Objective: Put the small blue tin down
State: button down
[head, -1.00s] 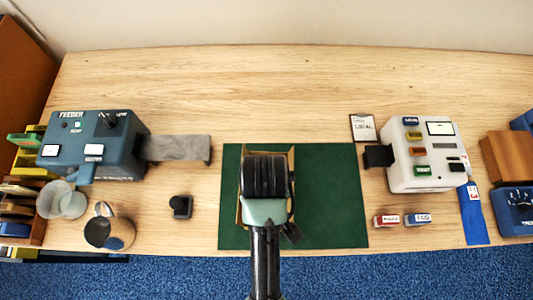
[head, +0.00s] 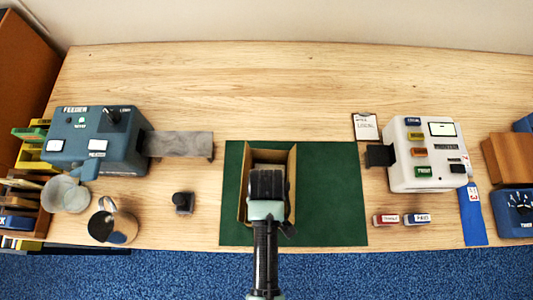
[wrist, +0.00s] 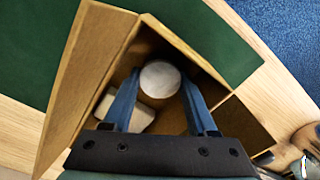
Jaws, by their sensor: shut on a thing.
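My gripper (wrist: 160,90) is shut on the small blue tin (wrist: 159,78). In the wrist view the tin shows as a round pale grey top between the two blue fingers; its sides are hidden. Tin and fingertips are over or inside an open brown carton (wrist: 88,70); I cannot tell whether the tin touches the bottom. The carton (head: 244,190) stands on the green mat (head: 335,190) in the head view, where my wrist covers its front part and hides the tin. A whitish block (wrist: 138,118) lies in the carton beside the left finger.
The feeder machine (head: 95,140) with its grey chute stands left, near a black knob (head: 182,203), a glass bowl (head: 66,194) and a metal jug (head: 112,226). The back of the table is clear.

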jog(key=shift+f, duration=0.1)
jog(key=shift+c, duration=2.4)
grip_release()
